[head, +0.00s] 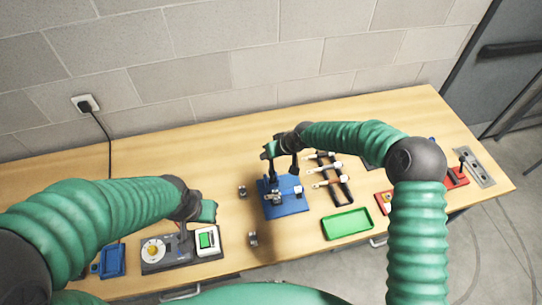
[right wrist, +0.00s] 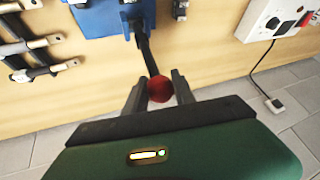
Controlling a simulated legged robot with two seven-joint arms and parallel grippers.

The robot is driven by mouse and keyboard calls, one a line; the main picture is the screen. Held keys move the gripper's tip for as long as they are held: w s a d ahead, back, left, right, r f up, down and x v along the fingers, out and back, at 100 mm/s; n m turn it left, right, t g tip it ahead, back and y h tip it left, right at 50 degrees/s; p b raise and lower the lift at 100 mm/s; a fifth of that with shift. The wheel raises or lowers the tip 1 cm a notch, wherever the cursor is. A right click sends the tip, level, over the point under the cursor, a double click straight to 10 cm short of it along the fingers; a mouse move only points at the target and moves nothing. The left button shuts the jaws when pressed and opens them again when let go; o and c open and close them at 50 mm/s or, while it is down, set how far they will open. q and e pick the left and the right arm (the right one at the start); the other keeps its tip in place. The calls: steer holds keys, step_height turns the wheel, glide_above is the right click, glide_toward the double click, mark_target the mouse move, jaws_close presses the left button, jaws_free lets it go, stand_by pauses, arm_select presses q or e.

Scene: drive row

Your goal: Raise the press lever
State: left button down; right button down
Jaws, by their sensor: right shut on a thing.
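The press has a blue base (head: 290,207) and stands mid-bench in the head view. Part of its blue body (right wrist: 98,14) shows at the top of the right wrist view. Its lever is a dark bar (right wrist: 148,55) ending in a red ball knob (right wrist: 160,89). My right gripper (right wrist: 158,92) is shut on the knob, one finger on each side. In the head view my right gripper (head: 283,158) is above the back of the press; the knob is not clear there. My left gripper (head: 207,211) is left of the press, near a grey fixture; its fingers are not clear.
A grey fixture with a dial (head: 153,250) and a white box with a green switch (head: 206,240) stand left of the press. A rack of tools (head: 329,180) and a green tray (head: 347,224) are to its right. Small metal parts lie left of the press.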

steer(key=shift+w, duration=0.1)
stand_by(0.3)
steer(key=c, duration=1.3)
jaws_free()
steer(key=shift+c, duration=0.2)
steer(key=shift+o, duration=1.4)
steer(key=shift+w+f, duration=0.1)
steer(key=shift+w, duration=0.05)
steer(key=b+v, duration=0.3)
steer(key=v, duration=1.3)
steer(key=shift+r, duration=0.3)
steer(key=shift+d, duration=0.15)
